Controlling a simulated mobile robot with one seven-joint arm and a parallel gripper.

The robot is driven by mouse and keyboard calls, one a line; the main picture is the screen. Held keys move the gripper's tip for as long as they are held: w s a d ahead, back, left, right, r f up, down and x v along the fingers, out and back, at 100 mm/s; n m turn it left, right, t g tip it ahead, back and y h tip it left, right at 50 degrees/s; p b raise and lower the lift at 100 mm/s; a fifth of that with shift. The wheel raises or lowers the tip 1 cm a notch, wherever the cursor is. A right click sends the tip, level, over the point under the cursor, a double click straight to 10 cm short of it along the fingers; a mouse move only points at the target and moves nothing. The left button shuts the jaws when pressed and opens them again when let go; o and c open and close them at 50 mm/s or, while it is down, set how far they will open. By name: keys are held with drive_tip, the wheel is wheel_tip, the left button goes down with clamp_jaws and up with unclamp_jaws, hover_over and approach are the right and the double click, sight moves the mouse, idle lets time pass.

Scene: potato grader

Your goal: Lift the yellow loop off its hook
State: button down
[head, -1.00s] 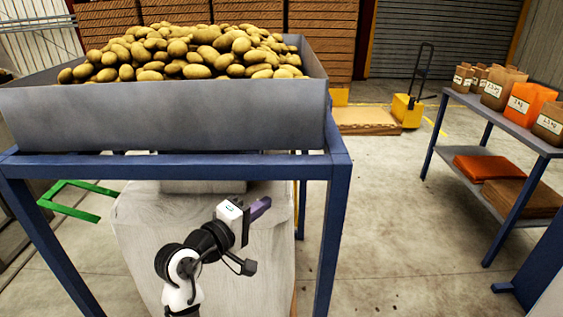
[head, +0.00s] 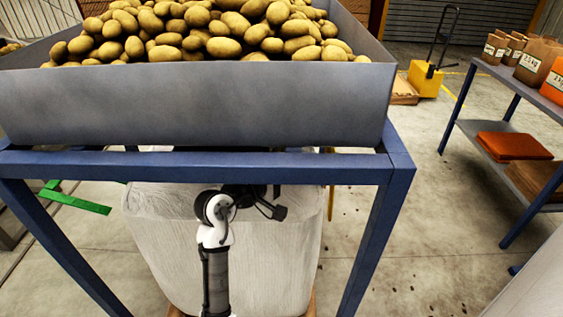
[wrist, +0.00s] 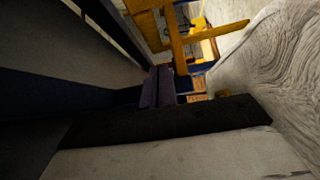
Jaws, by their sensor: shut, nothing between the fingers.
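I cannot pick out the yellow loop or its hook for certain in either view. In the wrist view, yellow-orange bars (wrist: 178,42) cross beyond my fingers; I cannot tell whether any is the loop. A thin yellow strip (head: 331,188) shows beside the white bulk bag in the head view. My gripper (wrist: 159,76) shows in the wrist view as two purple fingers, shut together and empty. In the head view its end is hidden behind the blue crossbeam, under the hopper. The pale woven bag (wrist: 275,65) fills the right of the wrist view, close beside the fingers.
The grey hopper (head: 190,105) of potatoes sits on a blue frame (head: 375,225) above my arm. The white bulk bag (head: 275,255) stands below it. A green bar (head: 75,199) is at left. A shelf (head: 480,150) with bags stands right, beyond open floor.

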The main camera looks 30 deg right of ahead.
drive_tip(key=s+d+p, duration=0.1)
drive_tip(key=d+p, duration=0.1)
drive_tip(key=d, duration=0.5)
drive_tip(key=shift+d, duration=0.25)
